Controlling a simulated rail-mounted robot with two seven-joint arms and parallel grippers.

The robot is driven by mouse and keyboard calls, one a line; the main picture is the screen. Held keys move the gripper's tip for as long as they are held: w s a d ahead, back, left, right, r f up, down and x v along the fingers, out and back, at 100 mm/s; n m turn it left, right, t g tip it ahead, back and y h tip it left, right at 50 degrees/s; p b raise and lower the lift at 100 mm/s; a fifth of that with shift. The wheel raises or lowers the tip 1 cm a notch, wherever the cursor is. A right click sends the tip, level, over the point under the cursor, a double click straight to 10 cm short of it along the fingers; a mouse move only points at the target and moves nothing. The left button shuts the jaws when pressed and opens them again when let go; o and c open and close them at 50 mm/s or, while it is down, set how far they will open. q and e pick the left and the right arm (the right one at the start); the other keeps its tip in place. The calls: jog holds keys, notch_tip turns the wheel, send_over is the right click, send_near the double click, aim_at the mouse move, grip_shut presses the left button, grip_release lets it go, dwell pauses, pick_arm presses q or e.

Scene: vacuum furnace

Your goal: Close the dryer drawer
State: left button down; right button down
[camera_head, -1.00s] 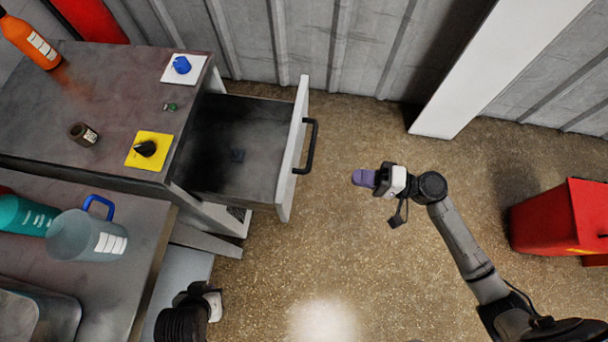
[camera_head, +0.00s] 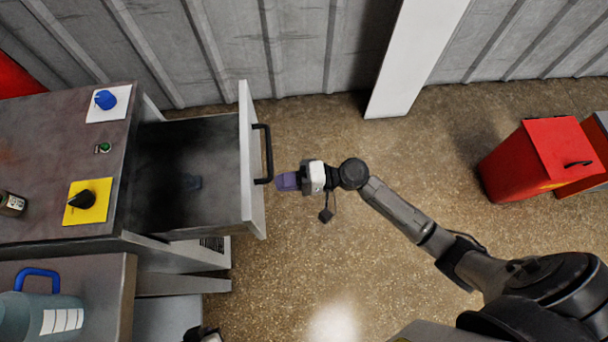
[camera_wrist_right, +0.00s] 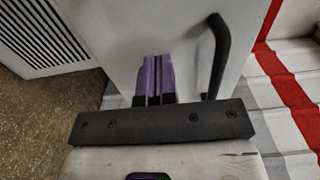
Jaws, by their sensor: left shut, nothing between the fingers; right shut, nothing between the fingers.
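The dryer drawer (camera_head: 205,160) stands pulled out from the cabinet, with a white front panel (camera_head: 248,190) and a black bar handle (camera_head: 267,153). My right gripper (camera_head: 280,181) is shut and empty, its purple fingers just in front of the drawer front near the handle's lower end. In the right wrist view the purple fingers (camera_wrist_right: 155,78) point at the white front panel (camera_wrist_right: 120,30), beside the dark handle (camera_wrist_right: 218,58). I cannot tell whether the fingertips touch the panel. My left gripper (camera_head: 208,336) is only partly in view at the bottom edge.
The cabinet top holds a blue knob (camera_head: 105,99), a green switch (camera_head: 103,148) and a black knob on a yellow plate (camera_head: 85,201). A jug (camera_head: 42,315) stands on the lower table. Red bins (camera_head: 540,155) stand at the right. The floor between is clear.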

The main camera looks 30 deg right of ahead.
aim_at(258, 185)
jog(key=shift+x, duration=1.85)
jog(key=shift+a, duration=0.1)
